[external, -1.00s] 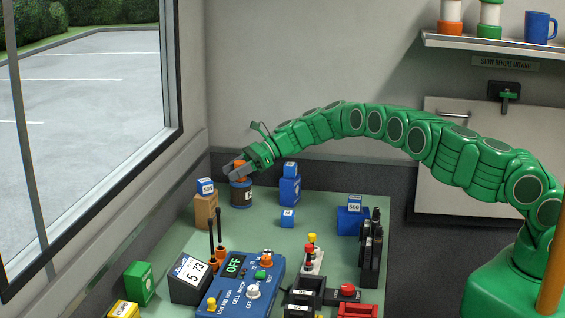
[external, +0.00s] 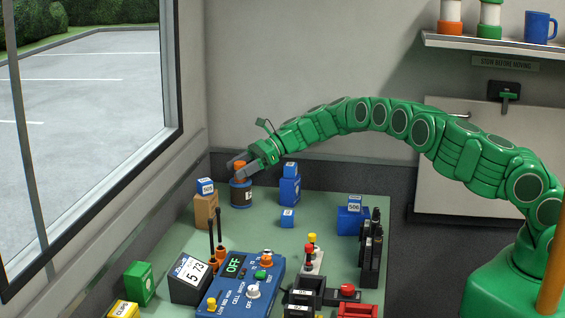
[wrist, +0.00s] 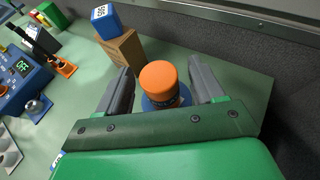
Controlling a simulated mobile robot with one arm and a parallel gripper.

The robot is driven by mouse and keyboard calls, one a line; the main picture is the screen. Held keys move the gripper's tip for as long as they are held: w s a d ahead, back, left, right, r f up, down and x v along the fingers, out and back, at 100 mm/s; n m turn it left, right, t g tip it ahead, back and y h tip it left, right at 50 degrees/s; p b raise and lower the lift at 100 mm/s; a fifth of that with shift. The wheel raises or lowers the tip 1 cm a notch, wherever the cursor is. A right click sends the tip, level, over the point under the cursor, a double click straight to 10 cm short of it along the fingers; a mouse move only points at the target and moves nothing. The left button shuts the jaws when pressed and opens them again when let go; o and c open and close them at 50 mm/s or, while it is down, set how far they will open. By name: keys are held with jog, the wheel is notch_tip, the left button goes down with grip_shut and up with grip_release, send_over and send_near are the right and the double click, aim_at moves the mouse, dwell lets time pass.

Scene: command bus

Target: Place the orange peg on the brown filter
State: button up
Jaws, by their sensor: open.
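The orange peg (external: 239,167) stands upright on top of a dark round canister with a blue rim (external: 241,194) at the far end of the green table. My gripper (external: 242,163) is open, with its grey fingers on either side of the peg. In the wrist view the orange peg (wrist: 158,80) sits between the two spread fingers of my gripper (wrist: 163,88), with visible gaps to both. The blue rim (wrist: 150,103) shows under it. I cannot tell for sure whether this canister is the brown filter; its side looks dark, partly brownish.
A brown block (external: 204,211) with a blue cube (external: 206,187) on top stands left of the canister. Blue blocks (external: 289,190) stand to its right. A blue control box (external: 240,284) and black antennas (external: 212,240) are nearer the front. The window wall is on the left.

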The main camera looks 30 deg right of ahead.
jog(key=v, duration=0.3)
jog(key=shift+r, duration=0.1)
notch_tip(320, 180, up, 7)
dwell(0.4)
jog(key=s+a+r+n+g+h, duration=0.2)
jog(key=s+a+r+n, duration=0.2)
jog(key=s+r+n, duration=0.5)
jog(key=s+d+r+n+h, duration=0.1)
jog(key=s+d+r+n, duration=0.15)
jog(key=s, duration=0.35)
jog(key=s+d+r+n+h, duration=0.1)
jog(key=s+d+r+n, duration=0.15)
jog(key=s, duration=0.45)
jog(key=s+d+f+n+h, duration=0.1)
jog(key=s+d+n+h, duration=0.1)
jog(key=s+d, duration=0.8)
jog(key=s+d+f+n+g+h, duration=0.1)
jog(key=s+d+h, duration=0.3)
jog(key=s+d, duration=0.6)
jog(key=s+d+f+n+h, duration=0.2)
jog(key=s+d, duration=0.9)
jog(key=s, duration=1)
jog(key=shift+f+n+g+h, duration=0.35)
jog(key=shift+n+g+h, duration=0.05)
jog(key=shift+h, duration=0.2)
